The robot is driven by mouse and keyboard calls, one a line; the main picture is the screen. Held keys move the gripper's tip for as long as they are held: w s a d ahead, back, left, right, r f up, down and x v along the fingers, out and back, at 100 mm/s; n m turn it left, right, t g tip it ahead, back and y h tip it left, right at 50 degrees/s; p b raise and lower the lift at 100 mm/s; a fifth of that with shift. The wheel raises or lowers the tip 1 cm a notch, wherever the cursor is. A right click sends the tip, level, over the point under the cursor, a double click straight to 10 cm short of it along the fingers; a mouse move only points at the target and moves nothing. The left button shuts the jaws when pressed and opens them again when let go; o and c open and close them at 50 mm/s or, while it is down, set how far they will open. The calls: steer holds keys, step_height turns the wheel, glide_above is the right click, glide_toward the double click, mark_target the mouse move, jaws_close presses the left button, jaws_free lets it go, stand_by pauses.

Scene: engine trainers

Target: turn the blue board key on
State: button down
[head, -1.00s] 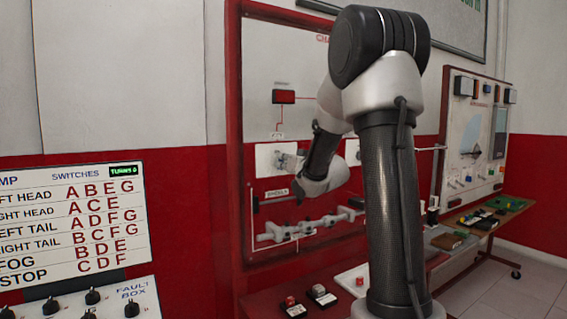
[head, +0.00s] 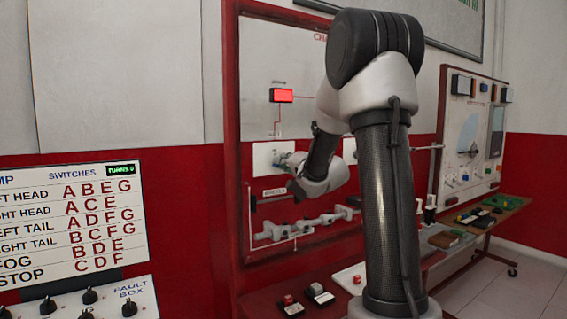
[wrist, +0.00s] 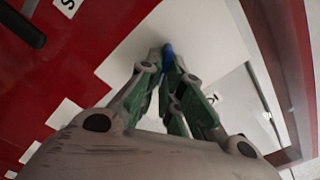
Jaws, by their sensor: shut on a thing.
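The blue key (wrist: 168,51) shows in the wrist view as a small blue piece between my fingertips, in front of a white plate (wrist: 208,35) on the red board. My gripper (wrist: 168,66) is shut on the blue key. Its fingers cover most of the key, and I cannot read the key's angle. In the head view my gripper (head: 290,160) is at the white plate (head: 262,160) in the middle of the red-framed board (head: 262,205). The red lamp (head: 281,95) above it on the board is lit bright red.
A sheet of switch letters (head: 75,220) and a fault box with black knobs (head: 90,303) stand at the left. A red bench below the board holds small switch blocks (head: 290,305). Another trainer board (head: 470,140) and a brown table stand at the right.

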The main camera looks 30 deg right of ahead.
steer(key=shift+f+m, duration=0.1)
steer(key=shift+m, duration=0.2)
stand_by(0.4)
steer(key=c, duration=1.6)
jaws_free()
steer(key=s, duration=1.2)
steer(key=shift+d, duration=0.25)
